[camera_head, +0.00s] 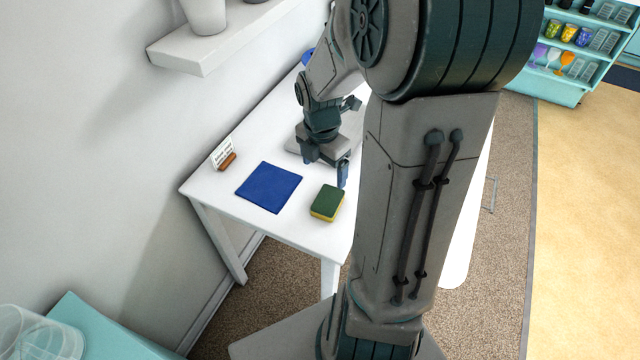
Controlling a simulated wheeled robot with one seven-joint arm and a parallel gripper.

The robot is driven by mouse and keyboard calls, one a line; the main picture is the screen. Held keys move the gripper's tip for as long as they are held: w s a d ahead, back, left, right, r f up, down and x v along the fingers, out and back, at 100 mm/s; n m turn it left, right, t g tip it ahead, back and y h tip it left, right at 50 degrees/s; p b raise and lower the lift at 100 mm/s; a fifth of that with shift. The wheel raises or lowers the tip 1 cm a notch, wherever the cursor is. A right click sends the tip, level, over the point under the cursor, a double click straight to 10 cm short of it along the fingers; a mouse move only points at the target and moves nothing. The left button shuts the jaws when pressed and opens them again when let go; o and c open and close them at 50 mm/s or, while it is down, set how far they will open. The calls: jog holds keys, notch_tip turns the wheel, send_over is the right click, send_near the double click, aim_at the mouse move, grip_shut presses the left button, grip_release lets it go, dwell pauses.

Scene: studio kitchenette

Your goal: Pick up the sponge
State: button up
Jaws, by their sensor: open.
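The sponge (328,202) is a small block with a dark green top and a yellow lower side. It lies flat on the white table (305,230) near its front edge. My gripper (327,168) is above the table, a little beyond the sponge in the picture. Its two dark fingers are apart, with nothing seen between them. The sponge is fully visible and appears clear of the fingers. Part of the table is hidden behind my arm.
A blue square cloth (269,187) lies left of the sponge. A small card in a wooden holder (225,156) stands at the table's left edge by the wall. A shelf (215,50) juts from the wall above. A teal rack (570,55) stands far right.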

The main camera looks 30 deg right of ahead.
jog(key=w+d+f+n, duration=0.1)
jog(key=d+f+n, duration=0.1)
jog(key=n, duration=0.1)
jog(key=b, duration=0.1)
send_over(328, 199)
jog(key=shift+n+y, duration=0.3)
jog(key=shift+n, duration=0.1)
jog(key=f, duration=0.7)
jog(key=shift+s+a+f, duration=0.25)
jog(key=shift+w+d+f+b, duration=0.1)
jog(key=shift+f+b, duration=0.25)
jog(key=shift+f, duration=1.2)
jog(key=shift+w+d+f+b, duration=0.1)
jog(key=shift+f+b, duration=0.25)
jog(key=shift+f, duration=1.2)
jog(key=c, duration=1.1)
